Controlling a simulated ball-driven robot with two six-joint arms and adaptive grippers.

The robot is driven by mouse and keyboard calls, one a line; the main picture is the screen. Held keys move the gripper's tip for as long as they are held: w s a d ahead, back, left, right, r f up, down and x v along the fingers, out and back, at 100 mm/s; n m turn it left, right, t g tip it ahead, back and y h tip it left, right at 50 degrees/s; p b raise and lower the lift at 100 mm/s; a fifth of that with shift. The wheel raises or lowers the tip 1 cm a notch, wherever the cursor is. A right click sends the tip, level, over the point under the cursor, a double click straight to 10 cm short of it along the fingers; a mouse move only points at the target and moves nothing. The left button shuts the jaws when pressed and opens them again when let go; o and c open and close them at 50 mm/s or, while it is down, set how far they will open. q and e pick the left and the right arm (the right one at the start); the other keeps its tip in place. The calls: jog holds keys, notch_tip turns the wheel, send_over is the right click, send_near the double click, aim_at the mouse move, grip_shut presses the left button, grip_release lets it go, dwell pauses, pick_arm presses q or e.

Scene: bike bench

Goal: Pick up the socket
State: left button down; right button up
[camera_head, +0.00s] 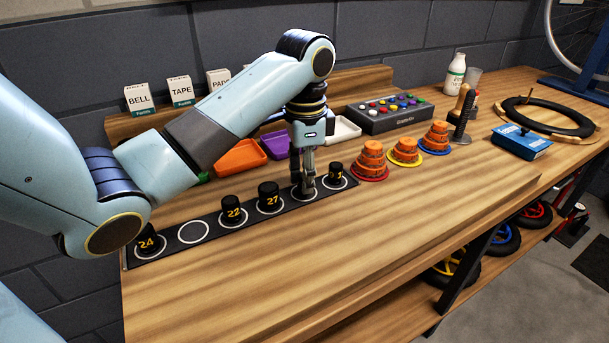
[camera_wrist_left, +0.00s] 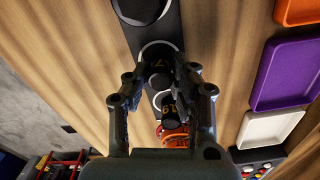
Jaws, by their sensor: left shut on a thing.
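A black strip (camera_head: 187,248) with white rings lies along the bench and bears several black sockets with yellow numbers. My left gripper (camera_head: 307,188) is over the ring between socket 27 (camera_head: 269,197) and the rightmost socket (camera_head: 336,172). It points down and is shut on a black socket, which the fingers mostly hide in the head view. In the left wrist view the left gripper (camera_wrist_left: 161,100) has this held socket (camera_wrist_left: 159,66) between its fingers; its yellow number is hard to read. The rightmost socket (camera_wrist_left: 170,112) shows just beyond it. My right gripper is not in view.
Socket 22 (camera_head: 232,211) and socket 24 (camera_head: 147,240) stand farther left, with an empty ring (camera_head: 194,232) between them. Orange (camera_head: 241,158), purple and white trays lie behind the strip. Stacked orange parts (camera_head: 371,160) stand right. The bench front is clear.

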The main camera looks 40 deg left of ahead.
pick_arm(q)
jog(key=shift+r, duration=0.6)
jog(key=r+p, duration=0.1)
jog(key=r, duration=0.1)
jog(key=d+r+p, duration=0.1)
jog(key=r, duration=0.1)
jog(key=shift+w+p, duration=0.2)
jog(key=shift+p, duration=0.1)
jog(key=w+d+r+p, duration=0.4)
jog(key=d+r+p, duration=0.1)
jog(key=d, duration=0.4)
jog(key=shift+w+d+r+p, duration=0.2)
jog(key=shift+d+r+p, duration=0.2)
jog(key=shift+p, duration=0.25)
jog(key=shift+a, duration=0.1)
